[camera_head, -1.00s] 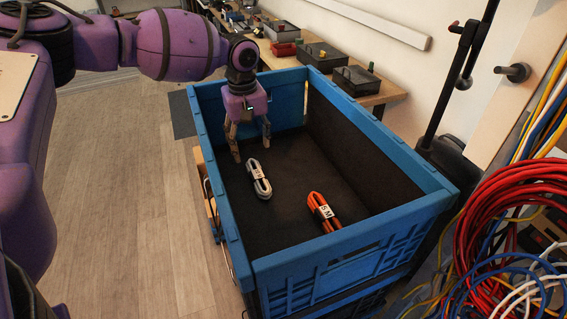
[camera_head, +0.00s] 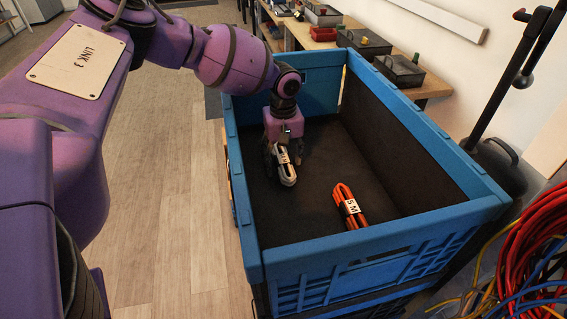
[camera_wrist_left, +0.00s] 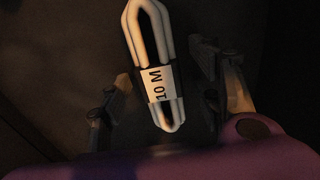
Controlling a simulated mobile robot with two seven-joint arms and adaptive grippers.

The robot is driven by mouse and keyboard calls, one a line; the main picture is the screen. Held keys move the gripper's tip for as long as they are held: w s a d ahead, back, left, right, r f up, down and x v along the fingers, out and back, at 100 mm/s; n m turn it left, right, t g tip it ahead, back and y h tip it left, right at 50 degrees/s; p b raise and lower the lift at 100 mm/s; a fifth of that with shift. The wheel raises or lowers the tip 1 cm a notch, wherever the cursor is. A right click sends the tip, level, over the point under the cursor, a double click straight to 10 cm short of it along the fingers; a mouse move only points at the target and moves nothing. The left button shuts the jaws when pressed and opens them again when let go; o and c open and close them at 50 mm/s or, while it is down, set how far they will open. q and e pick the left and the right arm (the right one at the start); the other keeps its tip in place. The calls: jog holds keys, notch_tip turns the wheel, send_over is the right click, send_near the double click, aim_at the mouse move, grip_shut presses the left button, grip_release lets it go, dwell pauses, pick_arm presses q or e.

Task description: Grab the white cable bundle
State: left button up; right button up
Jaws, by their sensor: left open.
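The white cable bundle (camera_head: 286,172) lies on the dark floor of the blue crate (camera_head: 374,244), near its left wall. In the left wrist view the bundle (camera_wrist_left: 151,60) carries a "10 M" label. My left gripper (camera_head: 284,164) is down at the bundle, partly covering its far end in the head view. In the left wrist view its fingers (camera_wrist_left: 165,100) are open, one on each side of the bundle, with gaps showing. I cannot tell how high the fingertips are above the crate floor. My right gripper is not in view.
An orange cable bundle (camera_head: 350,207) labelled "5 M" lies in the crate to the right. The crate's walls surround the gripper. A workbench with boxes (camera_head: 400,70) stands behind. Red, blue and yellow cables (camera_head: 540,245) hang at the right.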

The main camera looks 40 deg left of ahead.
pick_arm(q)
jog(key=c, duration=1.3)
jog(key=shift+c, duration=0.7)
jog(key=shift+r, duration=0.2)
